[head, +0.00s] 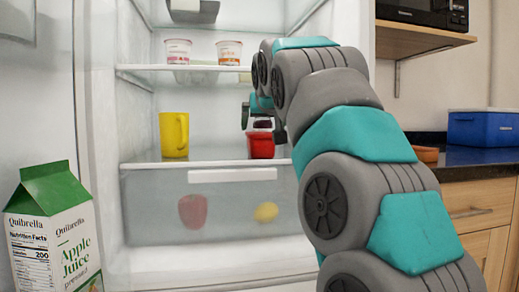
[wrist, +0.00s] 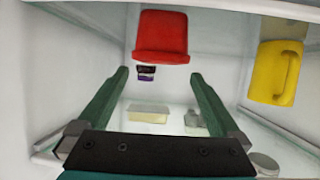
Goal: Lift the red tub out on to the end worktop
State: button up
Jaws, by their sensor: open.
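The red tub (head: 261,146) stands on the middle glass shelf of the open fridge, right of the yellow mug (head: 174,134). In the wrist view, which looks upside down, the red tub (wrist: 161,37) is at the top, just beyond the fingertips and apart from them. My gripper (wrist: 158,76) is open and empty, one finger on each side. In the head view, my arm reaches into the fridge and hides most of my gripper, which is close to the tub. The dark worktop (head: 468,158) lies at the right, partly behind my arm.
Two small pots (head: 178,51) (head: 229,52) stand on the shelf above. A small dark purple item (wrist: 146,72) shows behind the tub. A blue box (head: 483,129) and an orange dish (head: 427,154) occupy the worktop. A juice carton (head: 55,230) is at front left.

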jog(key=shift+x, duration=4)
jog(key=shift+r, duration=0.15)
jog(key=shift+c, duration=0.2)
jog(key=c, duration=1.3)
jog(key=shift+r+p, duration=0.1)
jog(key=shift+p, duration=0.25)
